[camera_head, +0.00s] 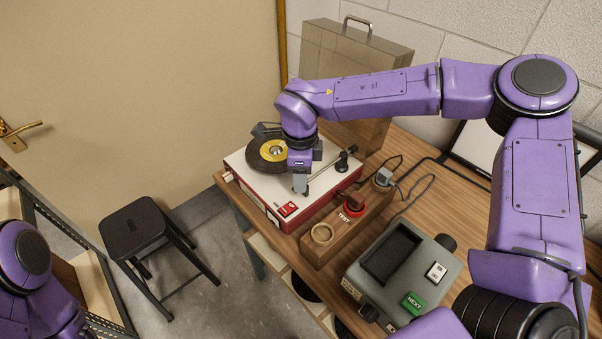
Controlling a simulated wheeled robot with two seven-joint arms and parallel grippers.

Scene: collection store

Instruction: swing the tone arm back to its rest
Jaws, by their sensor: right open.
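The record player (247,182) has a cream top and red sides and sits at the left end of the wooden bench. A black record with a yellow label (272,148) lies on it, partly hidden by my right arm. The thin tone arm (326,168) slants from its pivot at the deck's right side down-left toward my right gripper. My right gripper (300,186) is open, pointing down over the deck in front of the record. Its fingertips are close to the tone arm's free end; I cannot tell whether they touch or surround it. My left gripper is out of view.
A wooden block (330,250) with round sockets and a red-ringed TEST part stands right of the player. A grey box (393,305) with a green NEXT button is nearer. A tall case (335,50) stands behind. A black stool (134,226) is on the floor at left.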

